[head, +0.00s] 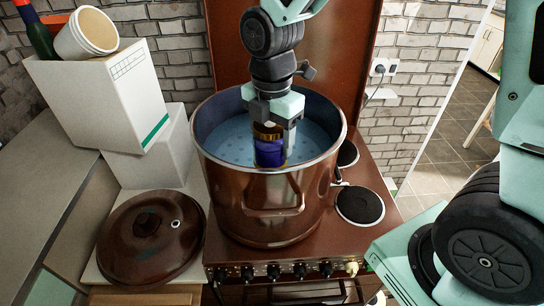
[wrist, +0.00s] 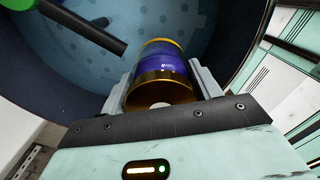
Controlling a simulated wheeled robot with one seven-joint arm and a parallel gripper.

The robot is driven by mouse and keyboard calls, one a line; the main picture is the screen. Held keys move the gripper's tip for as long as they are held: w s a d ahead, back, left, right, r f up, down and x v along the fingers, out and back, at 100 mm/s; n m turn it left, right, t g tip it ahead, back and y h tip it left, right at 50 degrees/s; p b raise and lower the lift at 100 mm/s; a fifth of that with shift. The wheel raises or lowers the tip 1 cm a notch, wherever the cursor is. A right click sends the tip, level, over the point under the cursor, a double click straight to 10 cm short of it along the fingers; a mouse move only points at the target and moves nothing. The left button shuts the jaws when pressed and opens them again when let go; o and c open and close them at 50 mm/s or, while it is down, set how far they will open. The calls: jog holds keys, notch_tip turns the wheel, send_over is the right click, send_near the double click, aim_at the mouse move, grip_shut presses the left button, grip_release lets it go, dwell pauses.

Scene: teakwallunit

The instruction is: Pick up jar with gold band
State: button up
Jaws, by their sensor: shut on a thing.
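The jar with gold band (head: 269,150) is dark blue with a gold top. In the head view it is upright at the mouth of a large copper-brown pot (head: 240,210), in front of the pot's blue inside. My gripper (head: 272,127) comes down from above and is shut on the jar. In the wrist view the jar (wrist: 161,75) lies between both fingers of my gripper (wrist: 163,92), with its gold end nearest the camera and another gold band at the far end. The jar's exact height over the pot floor is hard to tell.
The pot stands on a brown stove with black hotplates (head: 360,206). A dark round lid (head: 150,238) lies left of it. White boxes (head: 97,95) with a white cup (head: 86,33) and a bottle (head: 37,32) stand behind. In the wrist view a dark rod (wrist: 85,28) crosses the pot.

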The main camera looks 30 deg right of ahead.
notch_tip(320, 180, up, 10)
jog(key=shift+r+b, duration=0.1)
jog(key=shift+b, duration=0.6)
notch_tip(320, 180, up, 12)
jog(key=p, duration=1)
jog(key=shift+p, duration=0.35)
